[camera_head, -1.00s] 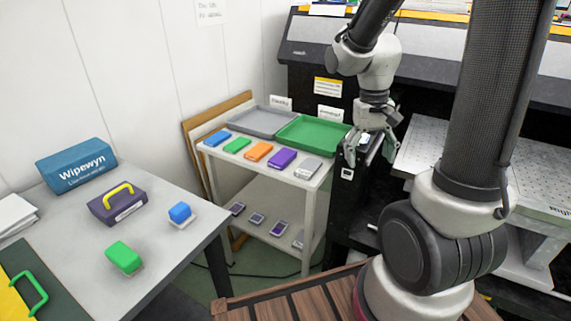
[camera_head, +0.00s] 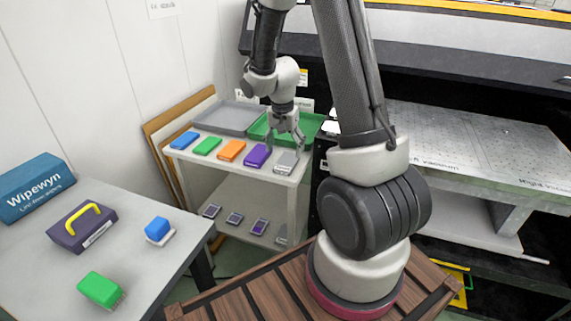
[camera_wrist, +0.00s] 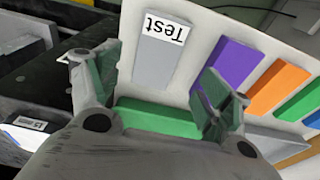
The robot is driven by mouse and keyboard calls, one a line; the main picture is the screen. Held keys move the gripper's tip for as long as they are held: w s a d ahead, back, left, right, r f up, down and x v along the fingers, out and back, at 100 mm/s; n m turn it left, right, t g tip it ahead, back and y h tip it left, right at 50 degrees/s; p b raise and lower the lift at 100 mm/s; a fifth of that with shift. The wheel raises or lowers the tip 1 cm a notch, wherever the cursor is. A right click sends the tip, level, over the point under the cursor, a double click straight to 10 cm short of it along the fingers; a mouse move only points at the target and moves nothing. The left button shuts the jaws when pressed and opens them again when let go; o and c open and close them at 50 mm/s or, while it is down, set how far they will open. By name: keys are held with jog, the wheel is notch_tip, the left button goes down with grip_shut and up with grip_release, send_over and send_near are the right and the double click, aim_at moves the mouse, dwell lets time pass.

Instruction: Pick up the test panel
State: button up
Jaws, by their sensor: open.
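The test panel (camera_wrist: 165,62) is a flat grey block with a white "Test" label, lying on the white cart's top (camera_head: 215,158). In the head view the grey panel (camera_head: 286,163) is the rightmost in a row of coloured panels. My gripper (camera_head: 284,138) is just above and behind it, pointing down. In the wrist view my gripper (camera_wrist: 146,70) has its two fingers spread wide, with the panel showing between and beyond them. Nothing is held. I cannot tell the exact height of the fingertips over the panel.
A purple panel (camera_head: 257,156) lies close to the left of the test panel, with orange (camera_head: 231,150), green and blue ones beyond. A green tray (camera_head: 312,125) and grey tray (camera_head: 230,117) lie behind.

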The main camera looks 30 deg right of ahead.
aim_at(287, 162)
jog(key=f, duration=0.5)
jog(key=shift+s+d, duration=0.1)
jog(key=shift+d, duration=0.2)
jog(key=c, duration=1.1)
